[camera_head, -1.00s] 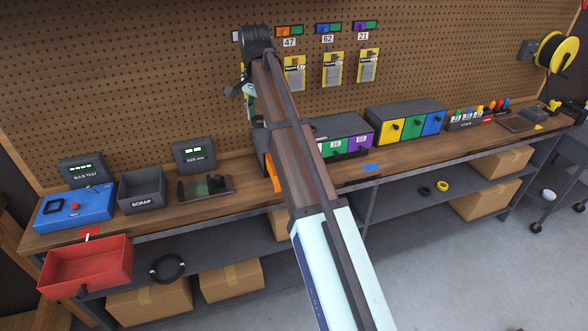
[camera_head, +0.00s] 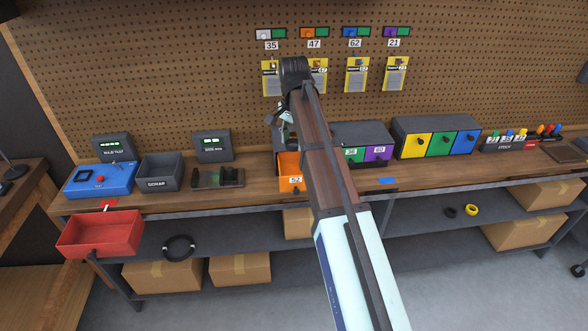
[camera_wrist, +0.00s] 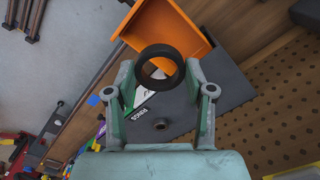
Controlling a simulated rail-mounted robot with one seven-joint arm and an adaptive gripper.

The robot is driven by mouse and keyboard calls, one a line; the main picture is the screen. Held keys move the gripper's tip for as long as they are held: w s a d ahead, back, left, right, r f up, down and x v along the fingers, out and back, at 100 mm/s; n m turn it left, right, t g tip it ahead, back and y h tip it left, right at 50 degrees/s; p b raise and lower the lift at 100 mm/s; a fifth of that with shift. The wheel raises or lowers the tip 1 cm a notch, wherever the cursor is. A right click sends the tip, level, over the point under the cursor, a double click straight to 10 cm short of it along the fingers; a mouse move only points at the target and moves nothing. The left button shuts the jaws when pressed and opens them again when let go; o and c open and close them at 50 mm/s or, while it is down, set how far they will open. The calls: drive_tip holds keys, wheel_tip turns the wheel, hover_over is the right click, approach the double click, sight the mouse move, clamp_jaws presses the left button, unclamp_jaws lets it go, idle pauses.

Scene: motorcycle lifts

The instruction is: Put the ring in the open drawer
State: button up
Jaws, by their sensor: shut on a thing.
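A dark ring (camera_wrist: 141,69) is held between the fingertips of my gripper (camera_wrist: 159,70) in the wrist view. Its hole faces the camera. The open orange drawer (camera_wrist: 185,22) lies just beyond the ring, which overlaps its near part in that view. In the head view the orange drawer (camera_head: 289,171), labelled 52, sticks out from a grey cabinet, partly behind my arm. My gripper (camera_head: 284,132) is above and behind the drawer front there, partly hidden by my arm; the ring cannot be made out in this view.
A grey cabinet with green and purple drawers (camera_head: 376,154) is right of my arm. A scrap bin (camera_head: 160,173) and a dark stand (camera_head: 218,179) are to the left. A red open tray (camera_head: 100,235) juts out at the bench's left front. Cards hang on the pegboard behind.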

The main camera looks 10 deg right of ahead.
wheel_tip(320, 180, down, 13)
drive_tip(key=p, duration=0.3)
idle(0.5)
drive_tip(key=o, duration=1)
drive_tip(key=shift+f, duration=0.1)
drive_tip(key=shift+o, duration=0.2)
wheel_tip(320, 180, up, 12)
drive_tip(key=b, duration=0.3)
drive_tip(key=shift+r, duration=0.2)
